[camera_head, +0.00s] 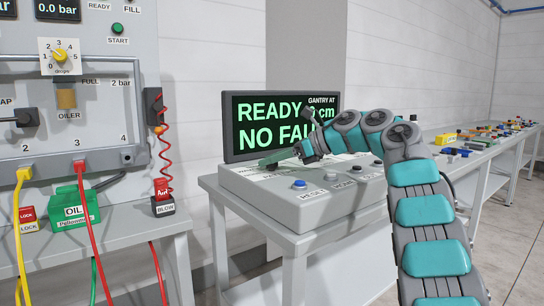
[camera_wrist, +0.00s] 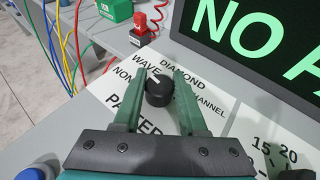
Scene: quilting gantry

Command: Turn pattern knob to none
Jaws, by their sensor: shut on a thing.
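The pattern knob (camera_wrist: 158,92) is a black round dial with a white pointer line. It sits on the white panel (camera_wrist: 105,85) of the console, with the labels NONE, WAVE, DIAMOND and CHANNEL around it. The pointer is tilted up and left, towards the WAVE label as far as I can tell. My gripper (camera_wrist: 158,78) has its green fingers on both sides of the knob and is shut on it. In the head view my gripper (camera_head: 275,160) is low over the back left of the sloped console (camera_head: 312,212); the knob is hidden there.
A dark screen (camera_head: 245,135) reading READY and NO FAULT stands just behind the console. A blue button (camera_head: 299,183) and other controls are along the console's front. At left, a machine with hoses and a red air coupling (camera_head: 162,190) stands close by.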

